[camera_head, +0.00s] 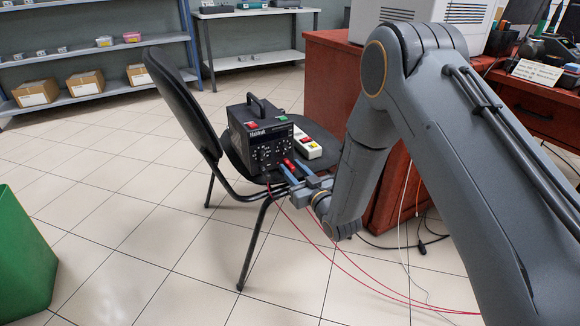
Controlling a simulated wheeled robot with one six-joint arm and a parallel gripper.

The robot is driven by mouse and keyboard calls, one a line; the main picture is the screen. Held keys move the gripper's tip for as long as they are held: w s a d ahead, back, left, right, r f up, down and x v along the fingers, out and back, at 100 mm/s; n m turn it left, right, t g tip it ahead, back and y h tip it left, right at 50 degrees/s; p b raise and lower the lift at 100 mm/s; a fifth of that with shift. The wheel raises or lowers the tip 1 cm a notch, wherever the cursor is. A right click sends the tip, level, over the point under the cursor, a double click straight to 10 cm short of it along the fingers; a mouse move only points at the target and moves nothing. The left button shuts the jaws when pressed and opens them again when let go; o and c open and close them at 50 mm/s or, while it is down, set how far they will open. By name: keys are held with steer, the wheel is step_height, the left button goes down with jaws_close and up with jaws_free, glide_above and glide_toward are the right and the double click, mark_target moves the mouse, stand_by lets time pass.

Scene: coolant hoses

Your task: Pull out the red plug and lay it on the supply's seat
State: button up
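The black power supply (260,138), with a handle and a front panel of knobs, stands on the seat (232,158) of a black chair. A red plug (289,163) shows at the lower right of its front panel. My gripper (288,164) reaches in from the right, its two blue-grey fingers on either side of the red plug. At this size I cannot tell whether the fingers press on it or whether the plug is still in its socket. Thin red leads (350,268) hang from the front of the seat to the floor.
A red desk (335,78) stands close behind on the right. A green bin (22,255) is at the left, and shelves with boxes (85,83) line the back wall. Tiled floor in front is mostly clear.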

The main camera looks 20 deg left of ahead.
mark_target(294, 170)
jaws_close()
steer(key=shift+d, duration=0.1)
steer(key=shift+p+v, duration=1.4)
steer(key=shift+v, duration=1.55)
